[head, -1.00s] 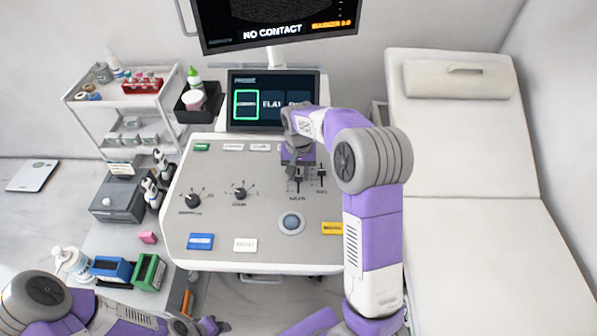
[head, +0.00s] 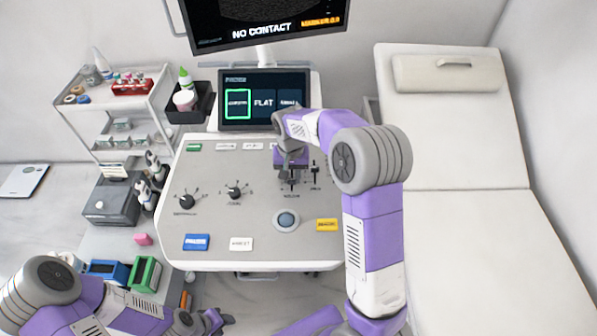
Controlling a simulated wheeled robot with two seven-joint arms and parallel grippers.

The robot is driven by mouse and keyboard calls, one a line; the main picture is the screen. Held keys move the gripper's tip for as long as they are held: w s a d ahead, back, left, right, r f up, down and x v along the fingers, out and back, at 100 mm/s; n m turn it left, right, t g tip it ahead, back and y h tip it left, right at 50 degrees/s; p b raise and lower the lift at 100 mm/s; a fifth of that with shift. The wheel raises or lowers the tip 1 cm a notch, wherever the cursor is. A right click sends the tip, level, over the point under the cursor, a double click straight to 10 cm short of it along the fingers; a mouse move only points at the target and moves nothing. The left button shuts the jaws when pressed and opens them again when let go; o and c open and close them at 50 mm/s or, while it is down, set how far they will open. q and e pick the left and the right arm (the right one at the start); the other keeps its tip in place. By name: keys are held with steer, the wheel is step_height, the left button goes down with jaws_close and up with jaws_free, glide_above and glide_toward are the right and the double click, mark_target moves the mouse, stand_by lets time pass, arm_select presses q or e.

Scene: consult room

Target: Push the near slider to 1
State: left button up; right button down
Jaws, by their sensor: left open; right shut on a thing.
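The console (head: 240,215) stands in the middle of the head view with two sliders on its upper right part. My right gripper (head: 291,182) points down over the left slider, shut on its knob (head: 291,187). The gripper hides the upper part of this slider's track, and its scale marks are too small to read. The other slider (head: 314,170) stands just to the right, apart from the gripper. My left gripper (head: 216,321) is open and empty at the bottom edge, in front of the console.
Two rotary knobs (head: 187,201), a round trackball (head: 286,220) and coloured buttons (head: 327,225) share the console. A screen (head: 264,100) stands behind it. A trolley (head: 117,110) is at left and an exam couch (head: 455,120) at right.

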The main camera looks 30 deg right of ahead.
mark_target(292, 178)
steer(key=c, duration=0.9)
jaws_free()
steer(key=shift+r+p, duration=1)
steer(key=shift+r, duration=2.8)
